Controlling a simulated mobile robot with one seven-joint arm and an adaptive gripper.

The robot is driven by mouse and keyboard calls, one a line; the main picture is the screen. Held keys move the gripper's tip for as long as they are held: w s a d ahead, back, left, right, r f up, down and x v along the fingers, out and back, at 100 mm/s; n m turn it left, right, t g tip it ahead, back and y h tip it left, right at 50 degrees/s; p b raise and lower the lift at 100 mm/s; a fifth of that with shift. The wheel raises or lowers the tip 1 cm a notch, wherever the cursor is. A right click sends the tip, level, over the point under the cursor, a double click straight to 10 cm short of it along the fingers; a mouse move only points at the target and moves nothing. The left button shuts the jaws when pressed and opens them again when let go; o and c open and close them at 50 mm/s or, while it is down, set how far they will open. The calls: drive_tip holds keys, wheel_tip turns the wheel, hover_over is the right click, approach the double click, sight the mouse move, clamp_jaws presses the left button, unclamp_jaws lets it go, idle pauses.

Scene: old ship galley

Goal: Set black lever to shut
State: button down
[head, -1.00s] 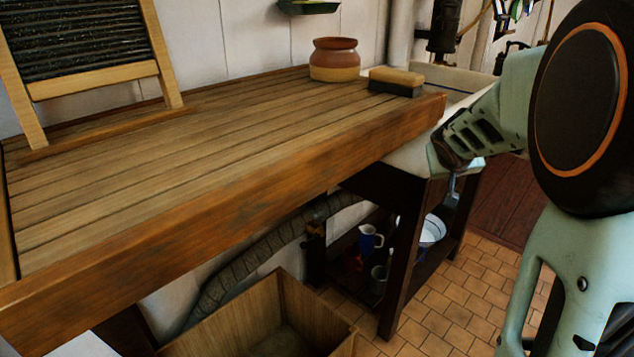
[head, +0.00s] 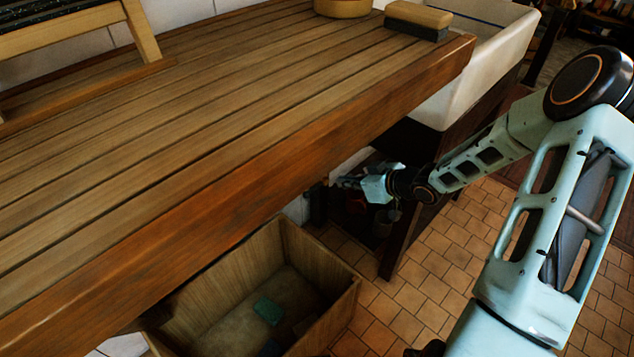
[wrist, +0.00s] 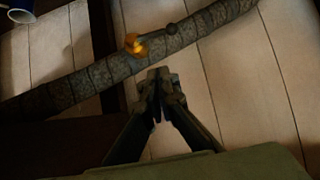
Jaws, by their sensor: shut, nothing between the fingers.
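In the wrist view a lagged pipe (wrist: 95,80) runs diagonally across pale wall boards. A brass fitting (wrist: 136,45) sits on it, and a small dark knob (wrist: 171,29) shows just to its right, likely the end of the black lever. The lever's full shape and setting are too dark to tell. My gripper (wrist: 160,76) is shut and empty, its tips just below the pipe in the picture and apart from the knob. In the head view my gripper (head: 345,182) reaches under the wooden counter, and the lever is hidden there.
The slatted wooden counter (head: 200,140) overhangs the gripper. An open wooden crate (head: 335,305) with a few small items stands below it on the tiled floor (head: 450,240). A white sink (head: 490,65) stands at the right. A blue-rimmed vessel (wrist: 18,14) shows at the wrist view's top left.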

sight(320, 185)
drive_tip(key=b+x, duration=0.2)
drive_tip(key=x, duration=0.2)
drive_tip(key=f+b+x, duration=0.1)
drive_tip(key=x, duration=0.3)
drive_tip(key=s+b+x, duration=0.1)
drive_tip(key=b+x, duration=0.1)
drive_tip(key=x, duration=0.2)
drive_tip(key=shift+w+f+b, duration=0.15)
drive_tip(key=shift+f+b, duration=0.1)
drive_tip(key=shift+b, duration=0.05)
drive_tip(key=shift+w+f, duration=0.1)
drive_tip(key=shift+f, duration=0.4)
drive_tip(key=shift+a+f, duration=0.1)
